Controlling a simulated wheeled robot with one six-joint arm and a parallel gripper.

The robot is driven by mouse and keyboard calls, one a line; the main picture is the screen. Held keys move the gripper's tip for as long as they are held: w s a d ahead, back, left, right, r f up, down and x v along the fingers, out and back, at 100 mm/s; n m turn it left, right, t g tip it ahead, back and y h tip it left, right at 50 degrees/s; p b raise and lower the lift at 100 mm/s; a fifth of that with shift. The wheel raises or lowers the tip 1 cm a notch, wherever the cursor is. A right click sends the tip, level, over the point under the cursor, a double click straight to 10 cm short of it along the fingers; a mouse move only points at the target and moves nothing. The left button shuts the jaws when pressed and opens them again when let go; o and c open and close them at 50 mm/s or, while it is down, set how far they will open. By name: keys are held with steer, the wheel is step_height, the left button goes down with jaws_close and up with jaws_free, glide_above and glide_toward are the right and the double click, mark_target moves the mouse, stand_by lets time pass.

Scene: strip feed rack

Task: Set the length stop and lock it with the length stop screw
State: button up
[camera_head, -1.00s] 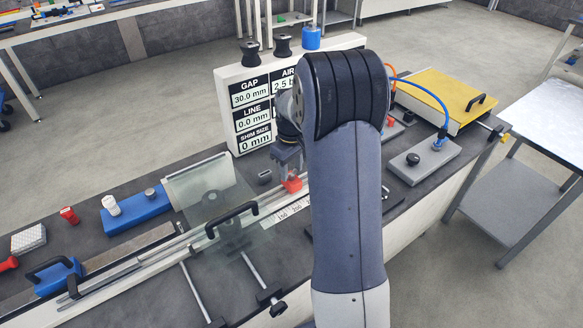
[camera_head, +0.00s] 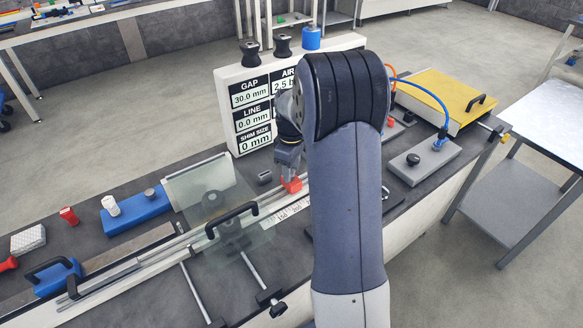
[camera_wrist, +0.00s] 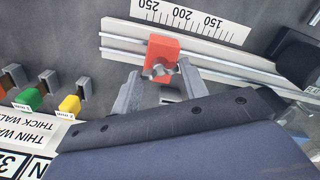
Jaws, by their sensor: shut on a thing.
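The length stop, a red block (camera_wrist: 162,48), sits on the pale rail (camera_wrist: 215,57) beside the printed scale (camera_wrist: 195,20). In the wrist view it lies below the numbers between 250 and 150; the exact reading cannot be told. It also shows in the head view (camera_head: 292,186), under my gripper. My gripper (camera_wrist: 160,78) has its two grey fingers at the stop's near side, shut on its grey, notched part, which may be the length stop screw. The fingers partly hide that part. My arm covers part of the rail in the head view.
A clear guard plate with a black handle (camera_head: 232,220) stands left of the stop. The display panel (camera_head: 243,100) reads GAP 30.0 mm, LINE 0.0 mm. Green (camera_wrist: 30,99) and yellow (camera_wrist: 69,104) tabs lie left in the wrist view. A blue block (camera_head: 137,210) stands further left.

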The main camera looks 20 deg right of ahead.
steer(key=o, duration=1)
steer(key=shift+r, duration=0.1)
step_height(320, 180, up, 11)
steer(key=shift+f+b, duration=0.2)
steer(key=shift+b, duration=0.15)
step_height(320, 180, down, 11)
steer(key=shift+p, duration=0.4)
steer(key=shift+r, duration=0.1)
steer(key=shift+m, duration=0.3)
